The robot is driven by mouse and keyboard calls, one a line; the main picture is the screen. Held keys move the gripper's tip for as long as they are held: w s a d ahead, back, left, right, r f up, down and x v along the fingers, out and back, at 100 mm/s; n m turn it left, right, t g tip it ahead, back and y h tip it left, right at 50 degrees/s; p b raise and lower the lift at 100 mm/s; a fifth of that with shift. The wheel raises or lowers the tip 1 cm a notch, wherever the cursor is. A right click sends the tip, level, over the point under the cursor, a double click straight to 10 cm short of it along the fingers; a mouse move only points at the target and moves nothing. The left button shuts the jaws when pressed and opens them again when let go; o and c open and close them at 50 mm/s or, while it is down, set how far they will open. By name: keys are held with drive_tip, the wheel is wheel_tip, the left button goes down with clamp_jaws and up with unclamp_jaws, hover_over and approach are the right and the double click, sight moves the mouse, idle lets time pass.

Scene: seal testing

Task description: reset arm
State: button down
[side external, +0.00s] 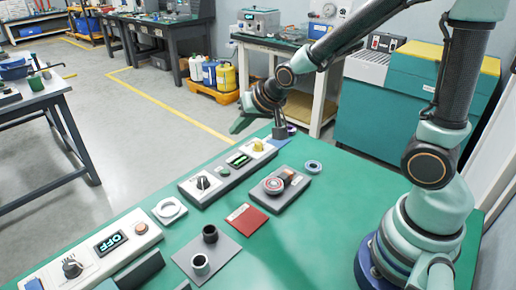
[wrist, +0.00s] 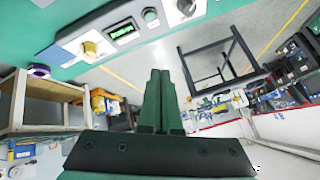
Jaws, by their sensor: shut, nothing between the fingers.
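My gripper (side external: 242,121) is raised above the far edge of the green work table (side external: 318,225) in the side view. It points out to the left, over the floor side of the table. In the wrist view its two green fingers (wrist: 160,90) lie together with nothing between them. The fingers touch no object.
A control box with a black knob and a yellow knob (side external: 258,146) stands below my gripper. Another control box (side external: 112,243) reads OFF.

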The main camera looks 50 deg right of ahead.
drive_tip(key=s+d+r+n+g, duration=0.1)
drive_tip(key=s+r+n, duration=0.1)
drive_tip(key=s+r, duration=0.2)
drive_tip(key=s+d+r+n+g, duration=0.1)
drive_tip(key=s+r+n, duration=0.2)
drive_tip(key=s, duration=0.7)
drive_tip(key=shift+v, duration=0.8)
